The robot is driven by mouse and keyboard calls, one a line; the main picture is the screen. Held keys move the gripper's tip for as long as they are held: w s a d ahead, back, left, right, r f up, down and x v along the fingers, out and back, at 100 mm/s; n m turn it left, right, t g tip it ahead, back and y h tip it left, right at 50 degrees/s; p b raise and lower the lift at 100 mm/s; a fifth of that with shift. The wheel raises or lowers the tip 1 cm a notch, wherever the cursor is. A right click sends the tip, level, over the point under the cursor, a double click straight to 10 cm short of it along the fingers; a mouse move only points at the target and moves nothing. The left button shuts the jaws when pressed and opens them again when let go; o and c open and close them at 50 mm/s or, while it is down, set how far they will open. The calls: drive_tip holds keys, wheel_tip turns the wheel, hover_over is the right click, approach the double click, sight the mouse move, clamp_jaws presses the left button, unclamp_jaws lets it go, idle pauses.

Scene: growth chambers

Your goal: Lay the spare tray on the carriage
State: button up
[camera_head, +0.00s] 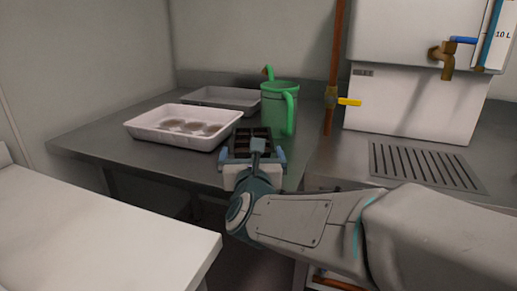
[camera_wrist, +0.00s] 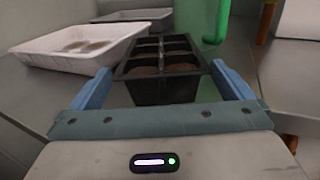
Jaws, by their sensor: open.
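Two trays stand on the steel bench. A white tray (camera_head: 150,136) with brown round patches in it is nearer, and it also shows in the wrist view (camera_wrist: 50,57). A grey, empty-looking tray (camera_head: 205,98) is behind it and also shows in the wrist view (camera_wrist: 130,15). I cannot tell which is the spare. A black cell tray (camera_head: 240,139) with brown-filled cells is in front of my gripper (camera_head: 252,156). In the wrist view my open fingers (camera_wrist: 160,78) flank the near end of this black tray (camera_wrist: 165,90), with gaps showing. No carriage can be clearly identified.
A green watering can (camera_head: 277,108) stands behind and right of the black tray. A brown pipe with a yellow lever (camera_head: 349,102), a white tank with a tap (camera_head: 447,55) and a drain grate (camera_head: 425,165) are right. A white top (camera_head: 95,235) fills the lower left.

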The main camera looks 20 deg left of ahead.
drive_tip(key=x, duration=0.5)
drive_tip(key=shift+w+r, duration=0.1)
drive_tip(key=shift+w, duration=0.2)
drive_tip(key=shift+r, duration=0.1)
drive_tip(key=c, duration=1.3)
